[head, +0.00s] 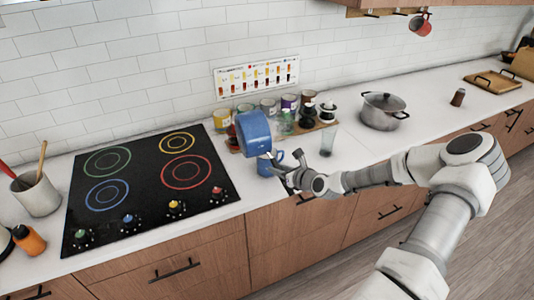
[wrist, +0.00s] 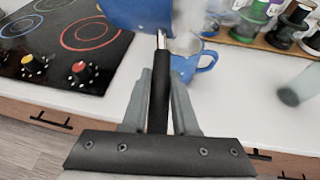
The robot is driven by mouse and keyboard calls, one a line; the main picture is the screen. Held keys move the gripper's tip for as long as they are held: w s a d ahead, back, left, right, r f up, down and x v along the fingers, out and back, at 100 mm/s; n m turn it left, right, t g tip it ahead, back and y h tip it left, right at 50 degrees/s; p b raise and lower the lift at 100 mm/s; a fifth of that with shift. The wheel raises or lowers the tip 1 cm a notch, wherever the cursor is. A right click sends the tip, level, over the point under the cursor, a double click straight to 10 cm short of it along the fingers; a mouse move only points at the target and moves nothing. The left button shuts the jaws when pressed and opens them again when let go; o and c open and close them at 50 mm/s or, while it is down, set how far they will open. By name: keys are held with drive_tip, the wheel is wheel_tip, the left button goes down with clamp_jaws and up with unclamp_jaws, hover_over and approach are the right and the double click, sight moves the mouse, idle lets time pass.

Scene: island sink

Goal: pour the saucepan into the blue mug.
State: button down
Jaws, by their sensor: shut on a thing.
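The blue saucepan (head: 253,132) is in the air, tipped steeply on its side, above the counter just right of the cooktop. My gripper (head: 285,173) is shut on its black handle (wrist: 160,92), which runs between the fingers in the wrist view. The blue mug (head: 268,165) stands upright on the counter below the pan, partly hidden by it. In the wrist view the mug (wrist: 194,66) shows just beyond the pan's handle, with its own handle to the right. A pale, blurred patch shows over the mug's mouth; I cannot tell whether it is liquid.
The black cooktop (head: 145,185) lies left of the mug. Behind it, several jars and bottles stand on a wooden board (head: 290,138). A clear glass (head: 328,141) is to the right, and a lidded steel pot (head: 383,112) is farther right. The counter's front edge is close to the mug.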

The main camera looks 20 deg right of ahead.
drive_tip(key=shift+d, duration=0.1)
drive_tip(key=shift+r, duration=0.15)
drive_tip(key=shift+a+n+h, duration=0.3)
drive_tip(key=shift+n+h, duration=0.1)
drive_tip(key=shift+n, duration=0.1)
drive_tip(key=shift+a, duration=0.1)
